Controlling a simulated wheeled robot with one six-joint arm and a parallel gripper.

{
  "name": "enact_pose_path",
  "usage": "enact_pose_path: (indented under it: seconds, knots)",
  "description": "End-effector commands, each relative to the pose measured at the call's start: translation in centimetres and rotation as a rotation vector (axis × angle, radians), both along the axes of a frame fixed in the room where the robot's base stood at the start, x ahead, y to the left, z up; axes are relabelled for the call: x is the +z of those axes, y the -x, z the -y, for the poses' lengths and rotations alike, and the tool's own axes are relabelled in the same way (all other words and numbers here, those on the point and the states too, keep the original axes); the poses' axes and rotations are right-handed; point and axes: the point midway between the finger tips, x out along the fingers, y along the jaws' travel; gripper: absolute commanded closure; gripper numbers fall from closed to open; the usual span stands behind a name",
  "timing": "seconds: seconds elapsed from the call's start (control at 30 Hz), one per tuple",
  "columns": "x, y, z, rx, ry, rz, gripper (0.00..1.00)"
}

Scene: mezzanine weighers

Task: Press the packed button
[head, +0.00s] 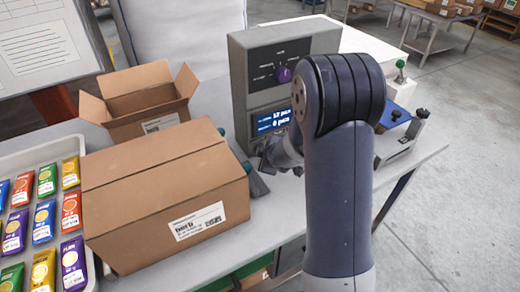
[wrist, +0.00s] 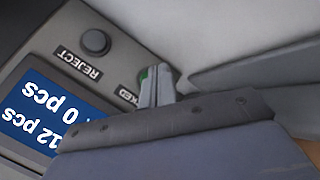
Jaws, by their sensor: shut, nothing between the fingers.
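The grey weigher console (head: 240,75) stands behind my arm in the head view. Its blue display (head: 272,121) has two "pcs" lines, and the display also shows in the wrist view (wrist: 45,110), reading 12 pcs and 0 pcs. A green button (wrist: 142,78) beside the partly covered "PACKED" label (wrist: 128,95) is mostly hidden behind my gripper's shut fingertips (wrist: 158,84). The tips are at the button; whether they touch or press it I cannot tell. The dark reject button (wrist: 95,41) is uncovered beside them. In the head view my arm hides the buttons.
A closed carton (head: 150,175) and an open carton (head: 140,105) stand on the table left of the console. A tray of colourful packets (head: 95,270) is at far left. A device with a blue top (head: 394,118) stands right of my arm. Open floor lies right.

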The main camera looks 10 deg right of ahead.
Motion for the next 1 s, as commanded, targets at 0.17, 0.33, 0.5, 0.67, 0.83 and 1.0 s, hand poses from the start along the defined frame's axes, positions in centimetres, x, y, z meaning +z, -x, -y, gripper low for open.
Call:
enact_pose_path:
  seconds: [0.17, 0.33, 0.5, 0.67, 0.83, 1.0]
  knots:
    - [0.0, -0.5, -0.2, 0.001, 0.0, 0.0, 1.0]
    - [0.0, -0.8, -0.3, 0.0, 0.0, 0.0, 1.0]
    - [0.0, -0.8, -0.3, 0.0, 0.0, 0.0, 1.0]
    - [0.0, -0.8, -0.3, 0.0, 0.0, 0.0, 1.0]
    - [0.0, -1.0, -0.3, 0.0, 0.0, 0.0, 1.0]
    - [0.0, -1.2, -0.4, 0.0, 0.0, 0.0, 1.0]
